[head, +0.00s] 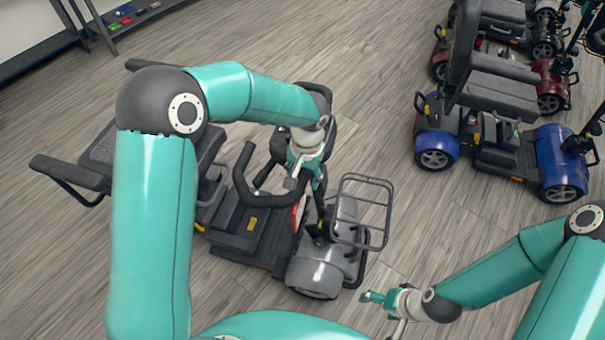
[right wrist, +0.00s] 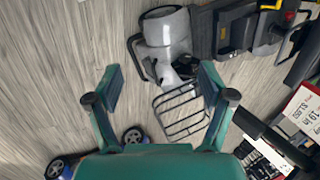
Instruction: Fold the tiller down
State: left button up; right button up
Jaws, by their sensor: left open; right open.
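A grey scooter (head: 318,272) stands below my left arm, its front towards the lower right. Its tiller (head: 318,190) stands up from the front end, with black looped handlebars (head: 243,180) over the footboard. A wire basket (head: 385,220) is at the front; it also shows in the right wrist view (right wrist: 181,128). My left gripper (head: 292,182) is open at the upper tiller, by the handlebar; its arm hides part of the tiller head, and I cannot tell whether it touches. My right gripper (head: 366,297) is open and empty, right of the scooter's front; its fingers show apart in the right wrist view (right wrist: 162,90).
A blue scooter (head: 435,142) stands at the upper right, with a red one (head: 552,85) behind it. A dark shelf (head: 115,22) is at the upper left. A price sign (right wrist: 300,112) shows in the right wrist view. Wood floor (head: 375,125) between the scooters is clear.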

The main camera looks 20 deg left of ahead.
pick_arm(q)
grip_shut()
dwell(0.3)
jog(key=shift+a, duration=0.15)
